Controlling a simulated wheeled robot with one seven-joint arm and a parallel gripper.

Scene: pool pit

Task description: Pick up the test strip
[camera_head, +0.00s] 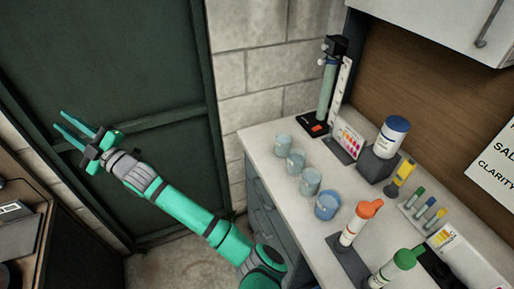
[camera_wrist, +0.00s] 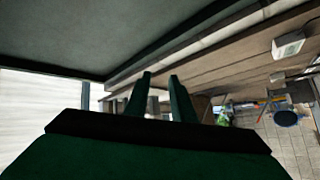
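I cannot make out a test strip for certain in either view. A card with coloured patches (camera_head: 348,138) stands on the white counter (camera_head: 282,217), near the grey block that bears a blue-lidded jar (camera_head: 392,137). A small white-and-yellow packet (camera_head: 443,237) lies at the counter's right. My gripper (camera_head: 58,120) is at the far left of the head view, in front of a dark green door and well away from the counter. Its two fingers are apart with nothing between them. They also show in the wrist view (camera_wrist: 160,76).
Several clear cups (camera_head: 310,181) stand in a row along the counter's left side, with a blue cup (camera_head: 327,205). Orange-topped (camera_head: 352,228) and green-topped (camera_head: 390,268) bottles stand nearer. A tall tube stand (camera_head: 327,90) is at the back. A wall cabinet (camera_head: 440,25) overhangs the counter.

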